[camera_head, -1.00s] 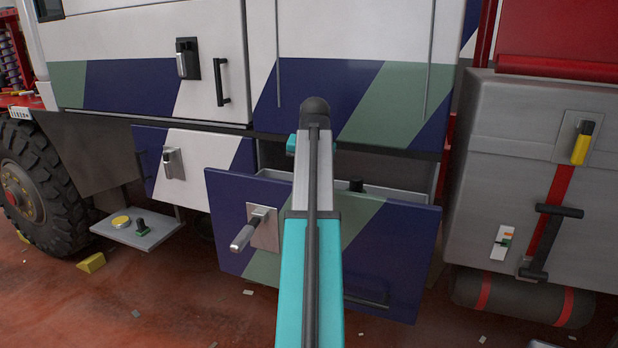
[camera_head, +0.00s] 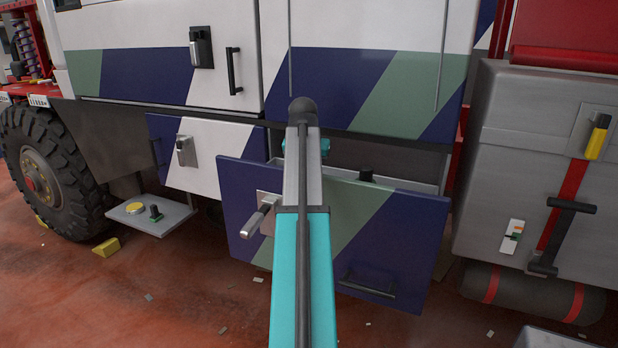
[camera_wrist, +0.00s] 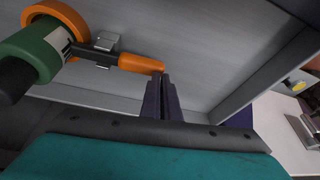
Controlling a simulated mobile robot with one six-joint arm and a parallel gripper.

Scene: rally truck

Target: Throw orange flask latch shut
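In the wrist view, a green flask (camera_wrist: 38,50) with an orange end band and a black end lies at the upper left. Beside it is a latch with an orange handle (camera_wrist: 140,62), a dark arm and a small metal bracket (camera_wrist: 107,44). The handle points right, toward my gripper (camera_wrist: 162,82). My two dark fingers are close together, with their tips right at the handle's end; I cannot tell whether they touch it. No object shows between them. In the head view, my arm hides the gripper and the latch.
The open drawer (camera_head: 400,230) stands out from the truck, with a dark knob (camera_head: 366,176) showing above its front. A closed drawer (camera_head: 215,158) is to its left, and a low step (camera_head: 160,222) is further left. A grey box (camera_head: 530,150) with a red strap stands to the right.

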